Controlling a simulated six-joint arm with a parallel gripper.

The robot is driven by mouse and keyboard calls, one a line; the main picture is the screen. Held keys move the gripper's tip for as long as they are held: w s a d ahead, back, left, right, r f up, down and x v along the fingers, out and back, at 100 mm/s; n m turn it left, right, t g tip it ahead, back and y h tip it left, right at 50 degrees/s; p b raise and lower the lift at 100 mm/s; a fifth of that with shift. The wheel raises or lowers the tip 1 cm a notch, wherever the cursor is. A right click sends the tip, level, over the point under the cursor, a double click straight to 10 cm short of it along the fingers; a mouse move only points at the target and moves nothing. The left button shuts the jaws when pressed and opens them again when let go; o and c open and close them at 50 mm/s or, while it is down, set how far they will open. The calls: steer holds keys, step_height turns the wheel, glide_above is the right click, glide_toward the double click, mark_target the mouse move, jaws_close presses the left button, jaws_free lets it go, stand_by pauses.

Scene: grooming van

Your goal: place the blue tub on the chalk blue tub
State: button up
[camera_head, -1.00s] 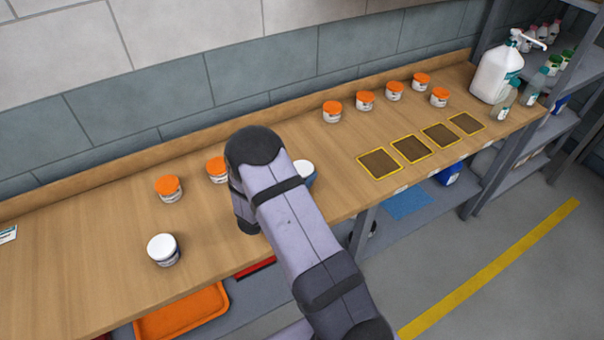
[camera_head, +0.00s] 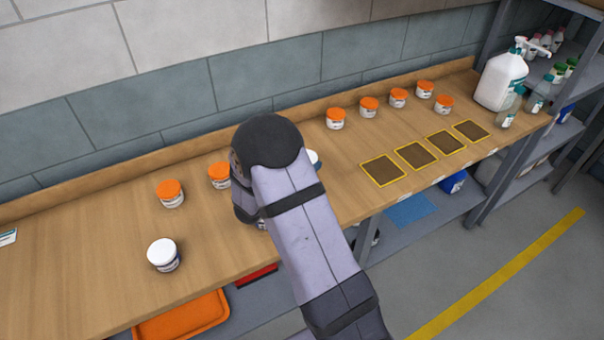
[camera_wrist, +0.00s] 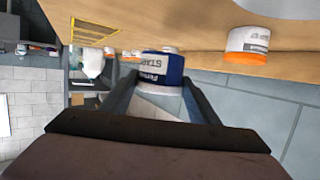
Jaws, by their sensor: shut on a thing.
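The blue tub (camera_wrist: 162,67) is between my gripper's fingers (camera_wrist: 158,88) in the wrist view, which shows the bench upside down. Its label faces me, and a white part shows beside its blue body. In the head view, part of a white-lidded tub (camera_head: 314,159), apparently this one, shows right of my arm, which hides the gripper. Another white-lidded tub (camera_head: 163,253) stands upright at the bench's front left, apart from my gripper. A small pale patch (camera_head: 262,224) shows under my arm, mostly hidden. I cannot tell which is the chalk blue tub.
Orange-lidded tubs stand at the left (camera_head: 170,193) and in a group along the back (camera_head: 369,106). Several yellow-framed dark squares (camera_head: 383,168) lie bare at the right. A white pump bottle (camera_head: 500,80) stands at the right end. The front left bench (camera_head: 85,275) is clear.

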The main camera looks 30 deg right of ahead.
steer(key=shift+r, duration=1.65)
